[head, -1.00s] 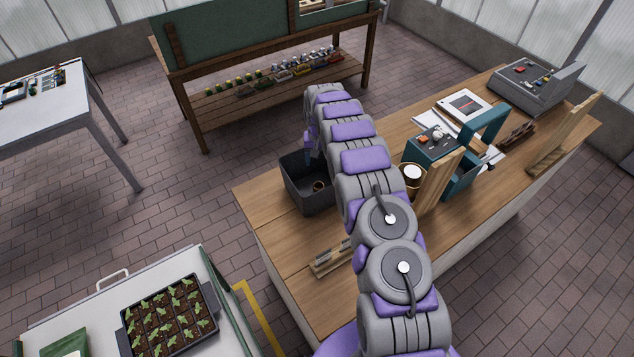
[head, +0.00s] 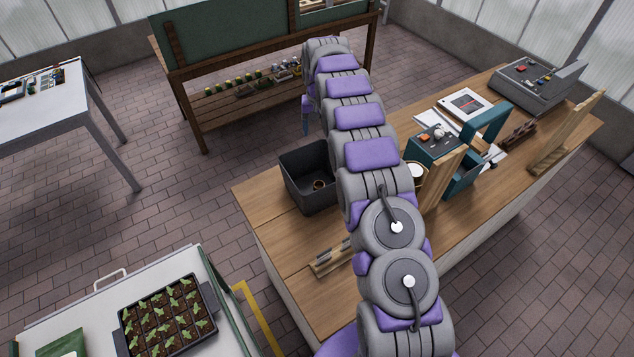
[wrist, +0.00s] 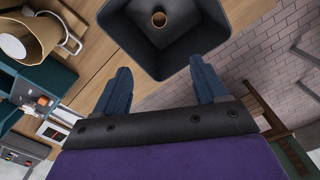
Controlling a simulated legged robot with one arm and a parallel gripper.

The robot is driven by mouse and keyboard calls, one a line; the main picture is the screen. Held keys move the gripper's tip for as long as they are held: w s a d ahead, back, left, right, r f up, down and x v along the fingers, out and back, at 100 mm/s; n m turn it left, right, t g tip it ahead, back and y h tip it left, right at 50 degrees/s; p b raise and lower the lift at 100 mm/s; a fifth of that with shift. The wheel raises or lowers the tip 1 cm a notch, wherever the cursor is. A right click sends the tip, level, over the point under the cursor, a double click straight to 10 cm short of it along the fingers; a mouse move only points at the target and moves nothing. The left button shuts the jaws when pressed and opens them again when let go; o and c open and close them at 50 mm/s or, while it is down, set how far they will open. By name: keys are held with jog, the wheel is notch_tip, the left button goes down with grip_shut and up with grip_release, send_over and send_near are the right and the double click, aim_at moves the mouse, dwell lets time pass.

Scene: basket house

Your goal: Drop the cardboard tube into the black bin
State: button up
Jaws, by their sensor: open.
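The cardboard tube (head: 319,185) is inside the black bin (head: 307,198); its round open end shows within the walls. In the wrist view the tube (wrist: 159,19) is also seen end-on inside the bin (wrist: 190,62). The bin stands upright near the left edge of the wooden counter. My gripper (wrist: 160,66) is open and empty, its two blue fingers spread apart, pointing towards the bin and clear of the tube. In the head view the gripper is mostly hidden behind my arm, with one finger showing above and beyond the bin.
A seedling tray (head: 167,316) lies on a cart at lower left. Tiled floor is open between the tables.

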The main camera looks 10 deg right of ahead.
notch_tip(320, 180, up, 4)
jog(key=shift+r, duration=0.25)
dwell(0.5)
jog(key=s+r+g+b, duration=0.15)
jog(key=s+b, duration=0.35)
jog(key=s, duration=0.8)
jog(key=s+r+t+b, duration=0.1)
jog(key=s+r+b, duration=0.3)
jog(key=s, duration=0.9)
jog(key=s+f+n+b, duration=0.1)
jog(key=s+f+b, duration=0.3)
jog(key=s, duration=1)
jog(key=s+f+g+b, duration=0.1)
jog(key=s+f+b, duration=0.3)
jog(key=s+f, duration=0.5)
jog(key=s, duration=0.6)
jog(key=shift+s+n+b, duration=0.3)
jog(key=shift+n+b, duration=0.1)
